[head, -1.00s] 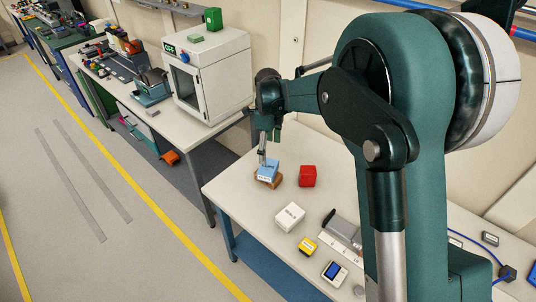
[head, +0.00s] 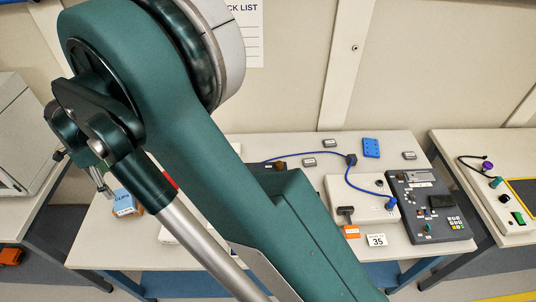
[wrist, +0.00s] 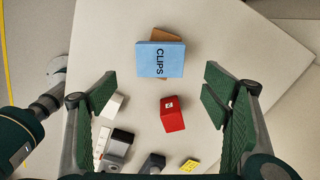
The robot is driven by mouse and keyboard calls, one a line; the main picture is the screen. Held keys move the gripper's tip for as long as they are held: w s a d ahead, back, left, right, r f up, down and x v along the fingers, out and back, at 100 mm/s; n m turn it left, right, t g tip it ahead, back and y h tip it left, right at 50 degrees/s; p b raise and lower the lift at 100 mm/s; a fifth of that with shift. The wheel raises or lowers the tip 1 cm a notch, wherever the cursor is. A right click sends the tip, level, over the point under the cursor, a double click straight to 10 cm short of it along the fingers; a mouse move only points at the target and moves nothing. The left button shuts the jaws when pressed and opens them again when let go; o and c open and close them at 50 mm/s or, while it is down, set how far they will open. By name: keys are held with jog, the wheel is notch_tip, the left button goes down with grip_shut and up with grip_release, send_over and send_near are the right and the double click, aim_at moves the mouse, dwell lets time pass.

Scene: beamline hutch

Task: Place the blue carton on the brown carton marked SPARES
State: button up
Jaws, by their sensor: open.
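The blue carton (wrist: 160,62), lettered CLIPS, rests on top of a brown carton (wrist: 172,34) on the pale bench. In the head view the blue carton (head: 124,201) stands beside my arm. My gripper (wrist: 160,95) is open and empty, its two green-padded fingers wide apart. It is clear of the blue carton, which lies ahead of the fingertips. In the head view my gripper (head: 103,187) appears just up and left of the carton.
A red box (wrist: 172,115) stands near the cartons. A white carton (wrist: 112,104) and a yellow item (wrist: 189,165) lie nearby. In the head view, a blue cable (head: 350,180), a dark control panel (head: 430,205) and a number card (head: 376,240) occupy the bench's right part.

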jog(key=shift+d, duration=0.1)
